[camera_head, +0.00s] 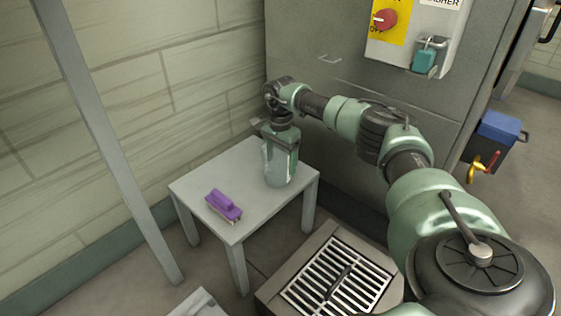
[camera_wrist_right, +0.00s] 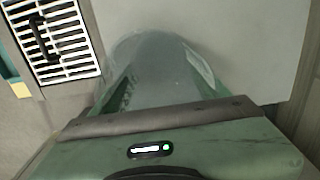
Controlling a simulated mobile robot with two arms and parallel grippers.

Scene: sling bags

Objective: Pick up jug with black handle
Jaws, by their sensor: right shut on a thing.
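A clear, pale jug (camera_head: 276,176) stands upright at the back right of the small grey table (camera_head: 190,187). My right gripper (camera_head: 281,155) comes down over it from above, with its fingers along the jug's sides, shut on it. In the right wrist view the jug (camera_wrist_right: 150,58) fills the space between the two green fingers. The gripper hides the jug's top, and I cannot make out its black handle. I cannot tell whether the base touches the tabletop. My left gripper is in neither view.
A purple brush (camera_head: 224,204) lies at the table's front left. A floor drain grate (camera_head: 335,278) is in front right of the table. A grey cabinet (camera_head: 330,75) stands close behind, with a brick wall at left. A blue box (camera_head: 497,130) is at far right.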

